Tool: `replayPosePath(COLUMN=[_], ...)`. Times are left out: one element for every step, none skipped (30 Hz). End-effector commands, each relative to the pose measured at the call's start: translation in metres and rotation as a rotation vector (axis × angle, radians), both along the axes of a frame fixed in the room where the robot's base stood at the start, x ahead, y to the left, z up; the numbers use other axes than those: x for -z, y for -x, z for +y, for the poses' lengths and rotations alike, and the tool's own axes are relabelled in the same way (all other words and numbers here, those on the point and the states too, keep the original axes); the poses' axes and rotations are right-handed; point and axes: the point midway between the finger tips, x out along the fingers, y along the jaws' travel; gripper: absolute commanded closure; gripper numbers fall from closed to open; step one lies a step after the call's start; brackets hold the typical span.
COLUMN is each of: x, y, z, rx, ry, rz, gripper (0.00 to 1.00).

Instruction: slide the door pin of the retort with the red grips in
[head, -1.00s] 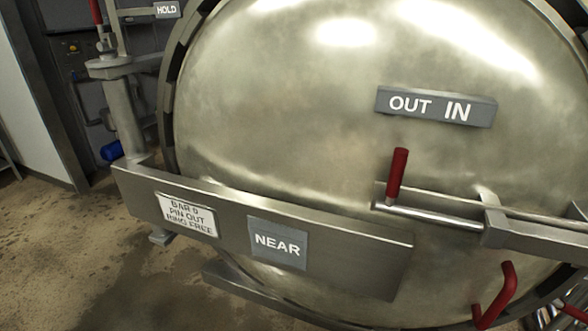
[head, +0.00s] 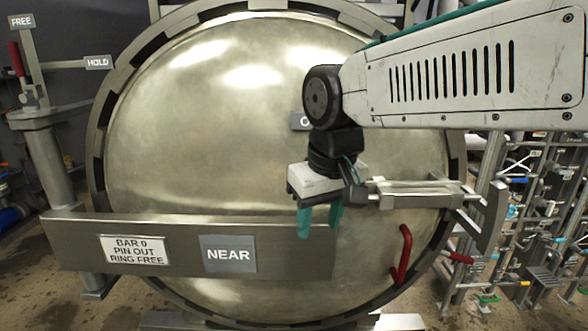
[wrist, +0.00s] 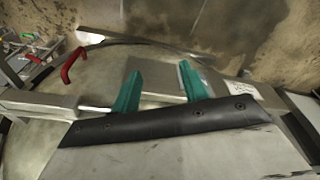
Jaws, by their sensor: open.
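The retort's big round steel door (head: 220,130) fills the middle of the head view. The door pin's bar and bracket (head: 420,187) stick out to the right of my gripper. The pin's red grip is hidden behind my gripper and wrist. My gripper (head: 320,225) is open, its green fingers pointing down in front of the door, just left of the bracket. The OUT/IN label (head: 299,121) is mostly covered by my arm.
A steel bar with a NEAR plate (head: 228,254) and a notice plate (head: 136,250) crosses the lower door. A curved red handle (head: 402,254) is at lower right, also in the wrist view (wrist: 70,66). A red-gripped lever (head: 17,58) stands at far left by FREE and HOLD signs.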

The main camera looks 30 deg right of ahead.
Motion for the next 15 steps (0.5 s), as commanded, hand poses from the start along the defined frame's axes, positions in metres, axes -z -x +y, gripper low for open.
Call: replayPosePath(x=[-0.011,-0.018,-0.026,-0.032,-0.037,-0.043,-0.047,-0.049,-0.053,-0.055,-0.057,-0.058,-0.059,-0.059,-0.058], y=[-0.028,-0.044,-0.066,-0.081,-0.096,-0.114,-0.125,-0.136,-0.148,-0.155,-0.162,-0.168,-0.172,-0.175,-0.178], z=[-0.015,-0.024,-0.037,-0.048,-0.058,-0.072,-0.082,-0.091,-0.102,-0.109,-0.115,-0.122,-0.126,-0.129,-0.131], rx=[0.045,0.069,0.102,0.127,0.148,0.176,0.195,0.211,0.23,0.242,0.252,0.263,0.269,0.273,0.278], ry=[0.004,0.006,0.01,0.013,0.017,0.022,0.026,0.03,0.033,0.036,0.039,0.041,0.043,0.044,0.045], rz=[-0.02,-0.037,-0.059,-0.075,-0.091,-0.112,-0.125,-0.138,-0.151,-0.161,-0.17,-0.177,-0.183,-0.187,-0.19], gripper=[0.56,0.56,0.56,0.56,0.56,0.56,0.56,0.56,0.56,0.56,0.56,0.56,0.56,0.56,0.56])
